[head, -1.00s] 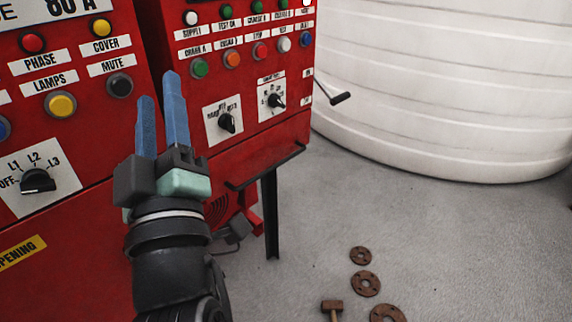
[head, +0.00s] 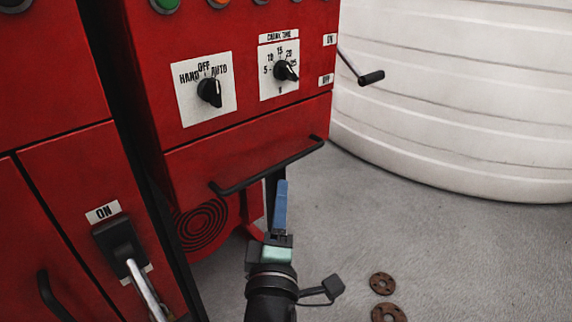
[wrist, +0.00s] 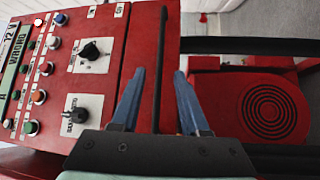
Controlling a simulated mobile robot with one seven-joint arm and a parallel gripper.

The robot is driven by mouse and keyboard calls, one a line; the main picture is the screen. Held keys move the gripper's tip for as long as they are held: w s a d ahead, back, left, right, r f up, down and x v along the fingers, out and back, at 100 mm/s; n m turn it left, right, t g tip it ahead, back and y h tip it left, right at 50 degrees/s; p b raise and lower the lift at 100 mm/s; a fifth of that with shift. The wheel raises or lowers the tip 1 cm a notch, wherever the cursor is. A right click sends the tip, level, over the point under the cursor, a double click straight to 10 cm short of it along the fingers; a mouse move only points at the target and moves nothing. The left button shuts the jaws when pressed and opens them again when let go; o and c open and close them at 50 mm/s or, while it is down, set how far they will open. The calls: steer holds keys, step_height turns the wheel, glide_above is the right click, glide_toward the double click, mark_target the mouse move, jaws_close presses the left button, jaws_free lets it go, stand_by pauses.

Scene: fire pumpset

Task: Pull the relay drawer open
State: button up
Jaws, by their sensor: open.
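The relay drawer (head: 195,163) is a red front at the bottom of the right red cabinet, and it looks shut. Its long black bar handle (head: 268,172) runs across the lower part of the front. My gripper (head: 281,184) has blue fingers, seen nearly edge-on in the head view, with the tips just below the right half of the handle. In the wrist view my gripper (wrist: 157,82) is open and empty, one finger on each side of the handle (wrist: 160,60). I cannot tell whether the fingertips reach past the bar.
Above the drawer are two rotary switches (head: 209,92). A black crank handle (head: 370,77) sticks out at the cabinet's right side. A lever switch (head: 122,245) is on the left cabinet. Rusty flanges (head: 382,284) lie on the grey floor, and a white tank (head: 440,110) stands behind.

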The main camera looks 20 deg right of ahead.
mark_target(284, 161)
steer(key=b+x, duration=0.1)
steer(key=x, duration=0.9)
steer(key=shift+b, duration=0.35)
jaws_close()
steer(key=shift+f, duration=0.1)
stand_by(0.8)
